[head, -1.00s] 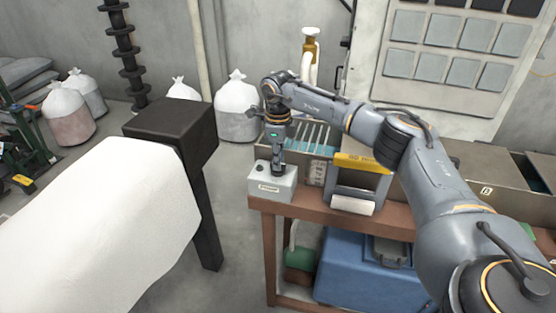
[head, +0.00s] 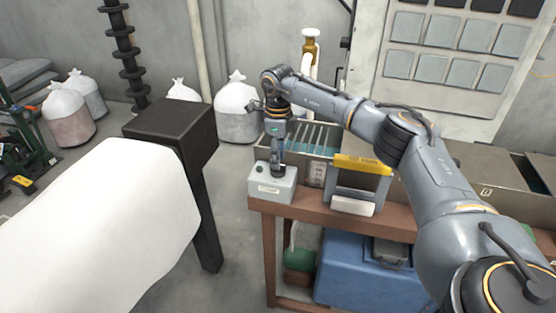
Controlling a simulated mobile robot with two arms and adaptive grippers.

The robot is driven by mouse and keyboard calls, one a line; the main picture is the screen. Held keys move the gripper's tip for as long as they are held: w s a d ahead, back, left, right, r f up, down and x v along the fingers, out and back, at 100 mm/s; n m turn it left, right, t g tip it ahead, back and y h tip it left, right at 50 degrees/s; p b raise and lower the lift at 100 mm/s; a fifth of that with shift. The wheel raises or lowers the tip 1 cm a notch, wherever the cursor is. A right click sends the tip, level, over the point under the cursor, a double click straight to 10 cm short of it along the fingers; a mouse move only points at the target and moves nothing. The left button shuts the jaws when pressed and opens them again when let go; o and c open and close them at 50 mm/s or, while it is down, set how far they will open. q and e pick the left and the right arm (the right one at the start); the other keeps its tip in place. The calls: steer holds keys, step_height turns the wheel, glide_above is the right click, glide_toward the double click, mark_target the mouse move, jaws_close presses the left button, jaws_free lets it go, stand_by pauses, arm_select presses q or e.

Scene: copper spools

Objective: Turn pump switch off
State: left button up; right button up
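The pump switch is a small light grey box (head: 273,187) with a label on its front, at the left end of the brown bench in the head view. A small dark button (head: 260,169) shows on the left of its top. My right gripper (head: 279,174) points straight down over the right part of the box top. Its fingertips are at or just above the surface; contact is unclear. The fingers show as one narrow dark column, so their opening cannot be judged. They hide part of the box top. My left gripper is not in view.
A slotted metal tank (head: 315,137) stands behind the box. A yellow-topped grey frame (head: 362,164) stands to its right on the bench (head: 395,224). A blue container (head: 365,270) sits below. A black post with a white covered form stands left, across open floor.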

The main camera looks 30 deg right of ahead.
step_height(320, 180, up, 10)
stand_by(0.3)
stand_by(0.4)
